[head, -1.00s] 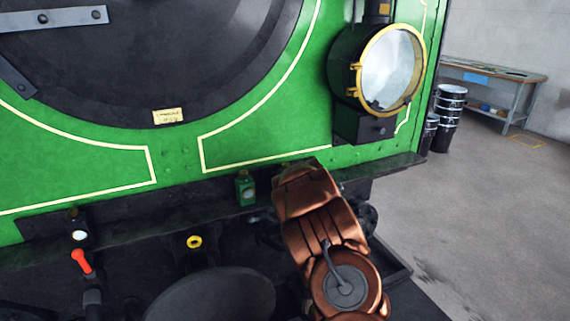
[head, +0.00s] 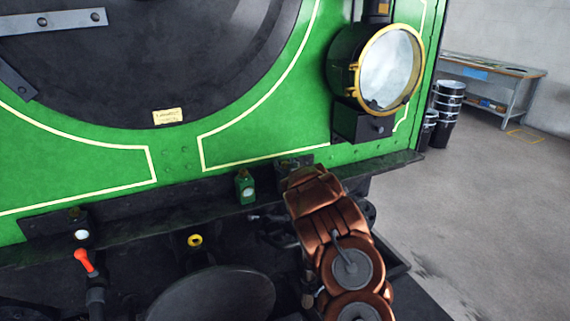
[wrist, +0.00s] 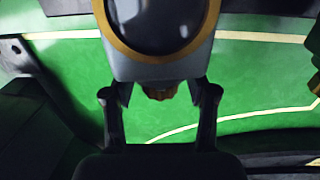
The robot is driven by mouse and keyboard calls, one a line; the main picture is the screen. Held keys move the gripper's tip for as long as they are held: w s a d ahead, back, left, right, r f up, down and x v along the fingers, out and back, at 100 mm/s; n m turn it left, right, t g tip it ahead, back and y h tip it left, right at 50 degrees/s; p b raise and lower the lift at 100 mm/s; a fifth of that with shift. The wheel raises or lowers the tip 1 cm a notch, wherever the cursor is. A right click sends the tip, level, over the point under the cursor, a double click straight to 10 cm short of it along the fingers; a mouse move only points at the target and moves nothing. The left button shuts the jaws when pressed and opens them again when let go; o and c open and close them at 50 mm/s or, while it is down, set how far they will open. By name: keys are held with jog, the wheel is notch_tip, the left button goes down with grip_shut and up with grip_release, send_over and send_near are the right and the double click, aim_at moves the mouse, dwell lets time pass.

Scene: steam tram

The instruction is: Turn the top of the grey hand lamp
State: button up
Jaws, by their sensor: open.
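The grey hand lamp (wrist: 155,68) fills the upper middle of the wrist view, upside down there, with a brass-rimmed dark round lens. Its small brass-coloured top (wrist: 160,91) points down into the gap between my fingers. My gripper (wrist: 159,95) is open, one finger on each side of that top, with visible space on both sides. I cannot tell how deep the fingers reach past it. In the head view my copper arm hides the gripper and most or all of the grey lamp.
A small green lamp (head: 245,187) stands on the ledge left of my arm; a dark lamp (head: 81,228) stands further left. A big brass-rimmed headlamp (head: 386,69) is above right. A round buffer (head: 215,297) is below. Open floor (head: 490,220) lies right.

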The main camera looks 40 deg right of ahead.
grip_shut()
jog(key=shift+w+f+m+h+b, duration=0.1)
jog(key=shift+f+m+h+b, duration=0.25)
jog(key=shift+b, duration=0.85)
jog(key=shift+r+g+b, duration=0.15)
jog(key=shift+g+b, duration=0.15)
jog(key=shift+b, duration=0.1)
jog(key=shift+r+m+h+b, duration=0.15)
jog(key=shift+m+h+b, duration=0.2)
jog(key=shift+h+b, duration=0.25)
grip_release()
jog(key=shift+s, duration=0.2)
